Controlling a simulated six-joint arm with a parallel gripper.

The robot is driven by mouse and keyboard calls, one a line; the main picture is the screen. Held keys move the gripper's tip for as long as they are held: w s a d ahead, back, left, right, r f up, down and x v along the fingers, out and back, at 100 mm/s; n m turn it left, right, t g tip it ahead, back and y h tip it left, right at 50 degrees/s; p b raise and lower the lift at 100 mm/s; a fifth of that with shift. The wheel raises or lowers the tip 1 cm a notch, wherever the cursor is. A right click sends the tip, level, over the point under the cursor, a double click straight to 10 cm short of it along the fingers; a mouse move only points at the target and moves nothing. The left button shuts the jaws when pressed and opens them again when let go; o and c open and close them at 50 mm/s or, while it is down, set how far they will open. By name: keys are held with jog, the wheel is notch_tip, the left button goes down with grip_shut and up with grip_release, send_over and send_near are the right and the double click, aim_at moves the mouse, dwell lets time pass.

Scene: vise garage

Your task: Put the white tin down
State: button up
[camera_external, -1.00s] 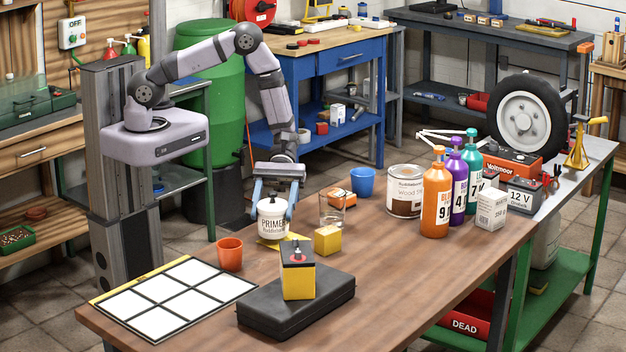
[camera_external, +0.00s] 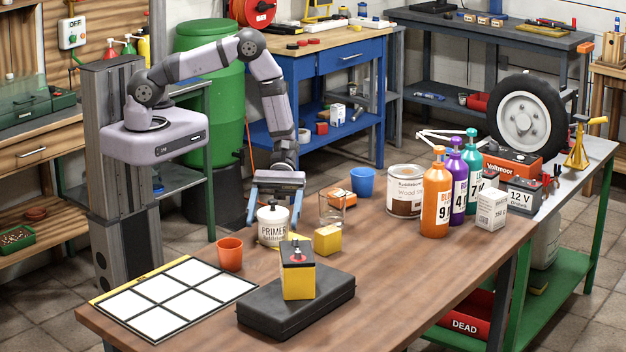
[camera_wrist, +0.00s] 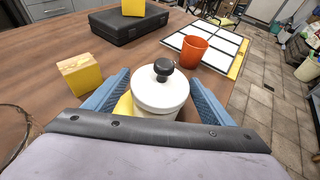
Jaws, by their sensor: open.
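The white tin (camera_external: 272,226), labelled PRIMER, stands upright on the brown workbench, on or beside a yellow patch that it partly covers. It has a white lid with a black knob, seen from above in the wrist view (camera_wrist: 160,92). My gripper (camera_external: 275,207) is open around the tin's upper part, with one blue finger on each side. In the wrist view the blue fingers (camera_wrist: 160,100) stand left and right of the tin, with a small gap visible at the right finger. The tin's lower part is hidden there.
An orange cup (camera_external: 230,254) stands left of the tin, and a yellow block (camera_external: 327,240) and a clear glass (camera_external: 332,208) stand right. A black case (camera_external: 325,302) carrying a yellow-and-black battery (camera_external: 298,278) lies in front. A white-panelled grid (camera_external: 160,318) lies at front left.

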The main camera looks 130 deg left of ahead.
jog(key=shift+r, duration=0.15)
jog(key=b+v, duration=0.4)
jog(key=v, duration=0.8)
